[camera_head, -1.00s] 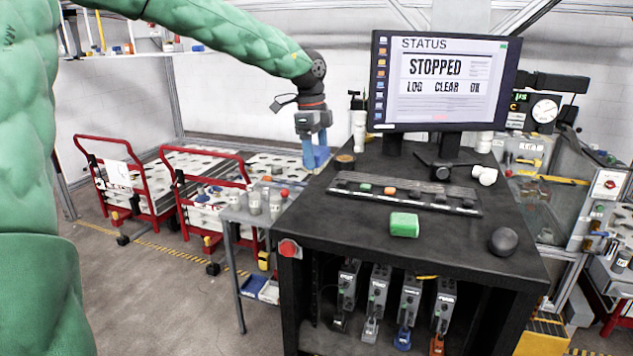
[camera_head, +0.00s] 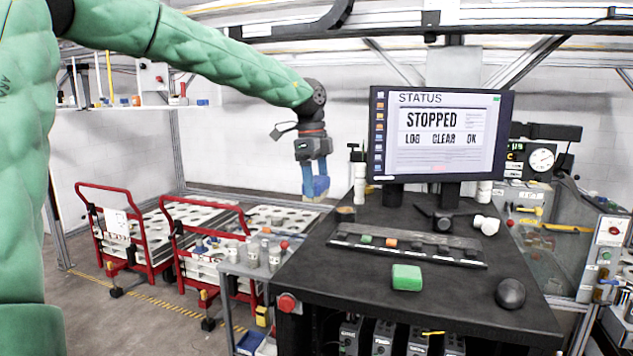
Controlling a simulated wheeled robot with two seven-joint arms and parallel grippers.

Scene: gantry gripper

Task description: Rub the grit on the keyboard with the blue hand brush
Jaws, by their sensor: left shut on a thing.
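My left gripper (camera_head: 315,170) hangs from the green-sleeved arm above the left back edge of the black desk. It is shut on the blue hand brush (camera_head: 317,188), which points down with its pale lower end clear of the desk top. The keyboard (camera_head: 350,241) appears to be the long dark strip across the desk, with a green and an orange key and dark lumps along it. I cannot tell which of these lumps are grit. The brush is up and left of the strip, apart from it. My right gripper is not in view.
A monitor (camera_head: 441,134) reading STOPPED stands behind the strip. White cylinders (camera_head: 486,224) lie at the right back. A red button (camera_head: 288,303) sits on the desk's left front corner.

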